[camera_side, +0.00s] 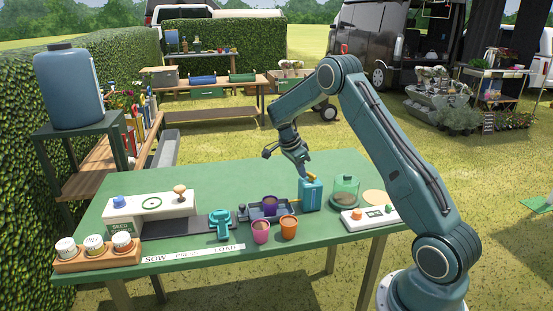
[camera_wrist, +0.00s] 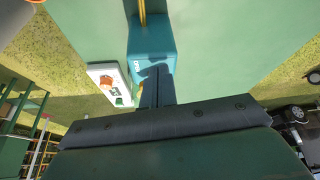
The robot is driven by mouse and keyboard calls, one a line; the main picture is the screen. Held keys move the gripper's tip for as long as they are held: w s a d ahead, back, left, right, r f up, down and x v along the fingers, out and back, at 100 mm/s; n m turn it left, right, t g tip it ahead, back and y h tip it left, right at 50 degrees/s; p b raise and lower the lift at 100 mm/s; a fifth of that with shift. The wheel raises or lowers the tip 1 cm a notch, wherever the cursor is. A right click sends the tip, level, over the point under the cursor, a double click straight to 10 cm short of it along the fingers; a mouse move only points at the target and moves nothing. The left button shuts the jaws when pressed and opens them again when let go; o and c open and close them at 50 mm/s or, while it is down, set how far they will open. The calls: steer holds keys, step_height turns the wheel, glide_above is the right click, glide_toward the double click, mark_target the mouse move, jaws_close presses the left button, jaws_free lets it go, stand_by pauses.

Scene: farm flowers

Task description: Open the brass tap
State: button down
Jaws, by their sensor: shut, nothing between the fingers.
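A teal box-shaped tank (camera_side: 311,195) stands on the green table, right of the middle. A small brass-yellow piece, seemingly the brass tap (camera_side: 312,177), is at its top. In the wrist view, the tank (camera_wrist: 152,45) is at the top centre, with a thin brass bar (camera_wrist: 142,12) running up out of the picture. My gripper (camera_side: 306,174) points down close above the tank's top, beside the brass piece. In the wrist view, my gripper's fingers (camera_wrist: 157,82) are together and empty, and overlap the tank's near end. I cannot tell whether they touch it.
A tray with a purple pot (camera_side: 270,205) sits left of the tank, with pink and orange pots in front. A white panel with buttons (camera_side: 368,217) lies in front of the dome. The table behind the tank is clear.

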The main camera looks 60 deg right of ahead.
steer(key=shift+w+d+m+g+y, duration=0.1)
steer(key=shift+d+m+g+y, duration=0.15)
steer(key=shift+m, duration=0.55)
steer(key=shift+w+d+m+g+y, duration=0.1)
steer(key=shift+d+m+g+y, duration=0.1)
steer(key=shift+m, duration=0.6)
stand_by(0.6)
steer(key=shift+w+a, duration=0.55)
steer(key=shift+a, duration=0.15)
steer(key=a+v, duration=0.2)
steer(key=v, duration=0.8)
steer(key=shift+w, duration=0.35)
steer(key=shift+a, duration=0.1)
